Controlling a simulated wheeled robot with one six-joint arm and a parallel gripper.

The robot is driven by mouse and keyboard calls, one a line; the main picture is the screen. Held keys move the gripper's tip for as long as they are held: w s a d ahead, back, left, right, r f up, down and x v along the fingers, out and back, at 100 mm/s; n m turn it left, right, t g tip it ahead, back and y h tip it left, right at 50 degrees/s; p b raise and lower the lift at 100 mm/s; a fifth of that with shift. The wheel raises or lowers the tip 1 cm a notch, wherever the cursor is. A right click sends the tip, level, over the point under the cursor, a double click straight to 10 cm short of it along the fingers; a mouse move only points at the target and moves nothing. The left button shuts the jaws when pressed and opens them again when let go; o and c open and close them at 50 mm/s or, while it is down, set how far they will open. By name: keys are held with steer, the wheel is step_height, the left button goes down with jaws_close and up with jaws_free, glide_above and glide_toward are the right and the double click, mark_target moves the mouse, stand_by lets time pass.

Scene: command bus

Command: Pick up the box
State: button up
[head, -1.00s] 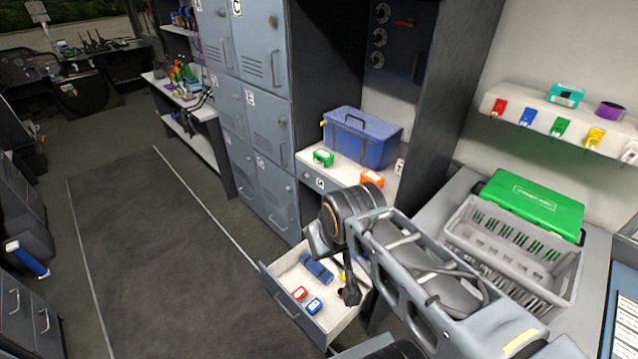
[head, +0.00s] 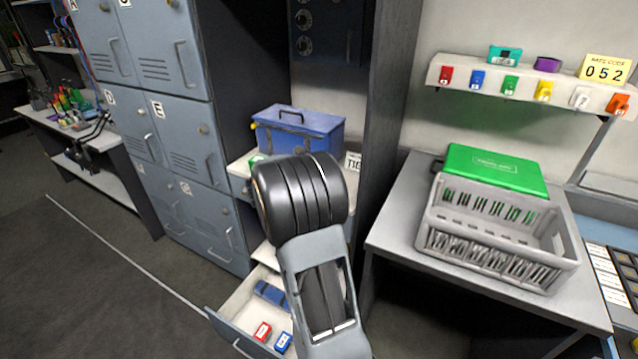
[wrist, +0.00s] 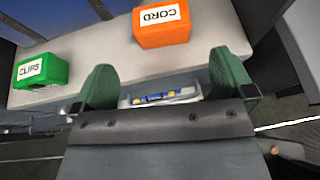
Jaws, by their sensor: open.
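In the wrist view an orange box (wrist: 161,23) labelled CORD sits on a pale shelf (wrist: 95,47), just beyond my gripper. A green box (wrist: 42,70) labelled CLIPS sits on the same shelf to the left. My gripper (wrist: 166,82) is open, with its two green fingers apart and nothing between them. The orange box is ahead of the gap, not touching the fingers. In the head view my arm hides the orange box and my gripper; only a bit of the green box (head: 256,160) shows.
A blue toolbox (head: 300,134) stands behind on the shelf. Below, an open drawer (head: 232,322) holds a red box (head: 263,331), a small blue box (head: 283,342) and a blue item (head: 270,293). Right, a grey crate (head: 500,262) and green case (head: 495,168) occupy a table.

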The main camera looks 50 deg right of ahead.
steer(key=x, duration=0.7)
steer(key=shift+s+d, duration=0.1)
steer(key=shift+p+x, duration=0.7)
steer(key=shift+x, duration=2.2)
steer(key=c, duration=0.6)
